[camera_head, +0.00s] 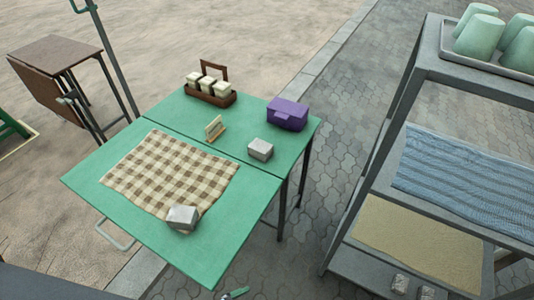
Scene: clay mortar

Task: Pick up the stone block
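Two grey stone-like blocks are on the green folding table (225,245). One block (183,218) sits at the near right corner of a brown checked cloth (165,165), close to the table's front part. The other block (260,149) stands on the back half, in front of a purple box (287,114). I cannot tell which one the task names. Neither of my grippers shows in the head view.
A wooden caddy with jars (210,90) and a small card stand (215,129) are on the table's back half. A grey shelf unit (437,62) with green cups (478,37) and cloths stands at right. A brown side table (58,50) is at back left. Paving lies between table and shelf.

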